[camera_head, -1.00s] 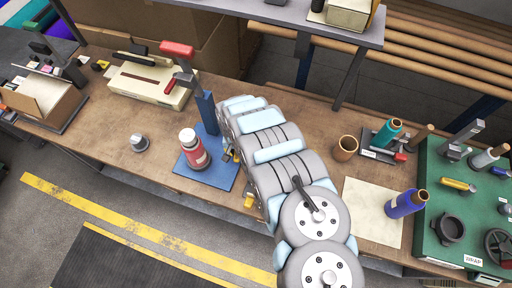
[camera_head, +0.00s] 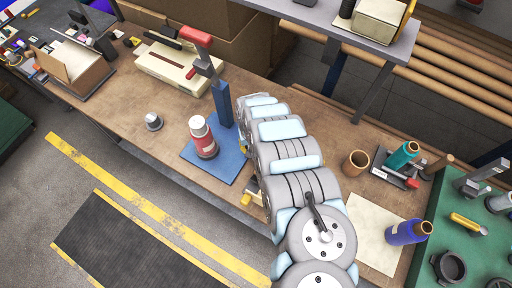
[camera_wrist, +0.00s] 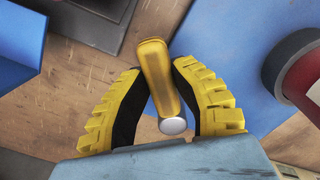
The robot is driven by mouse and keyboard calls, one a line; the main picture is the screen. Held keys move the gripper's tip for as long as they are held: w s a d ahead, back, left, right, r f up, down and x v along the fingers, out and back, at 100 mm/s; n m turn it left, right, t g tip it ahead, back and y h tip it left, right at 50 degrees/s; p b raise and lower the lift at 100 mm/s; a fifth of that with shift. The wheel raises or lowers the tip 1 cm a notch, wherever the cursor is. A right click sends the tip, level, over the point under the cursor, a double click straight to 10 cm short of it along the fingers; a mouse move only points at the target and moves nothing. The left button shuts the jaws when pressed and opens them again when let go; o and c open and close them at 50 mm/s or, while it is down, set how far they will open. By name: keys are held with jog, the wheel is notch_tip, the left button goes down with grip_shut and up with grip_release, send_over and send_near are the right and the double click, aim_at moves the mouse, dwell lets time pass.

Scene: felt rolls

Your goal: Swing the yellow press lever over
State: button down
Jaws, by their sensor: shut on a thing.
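In the wrist view, the yellow lever (camera_wrist: 156,62) is a rounded bar with a silver round end. My gripper (camera_wrist: 158,75), with black pads and ribbed yellow fingers, is shut on it, one finger on each side. In the head view, the press shows as a blue base plate (camera_head: 230,164) with an upright blue post (camera_head: 222,104). The lever is hidden there behind my arm, and only a small yellow piece (camera_head: 246,199) shows at the bench's front edge; I cannot tell what it belongs to.
A red bottle with a white cap (camera_head: 203,138) stands on the blue plate, close to the gripper. A small grey knob (camera_head: 154,121) is left of it. A cream machine with a red handle (camera_head: 168,66) stands behind. A brown cup (camera_head: 356,163) and spools are right.

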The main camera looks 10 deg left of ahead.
jog(key=c, duration=0.8)
grip_release()
jog(key=shift+d, duration=0.1)
jog(key=shift+c, duration=0.2)
notch_tip(320, 180, up, 12)
dwell(0.7)
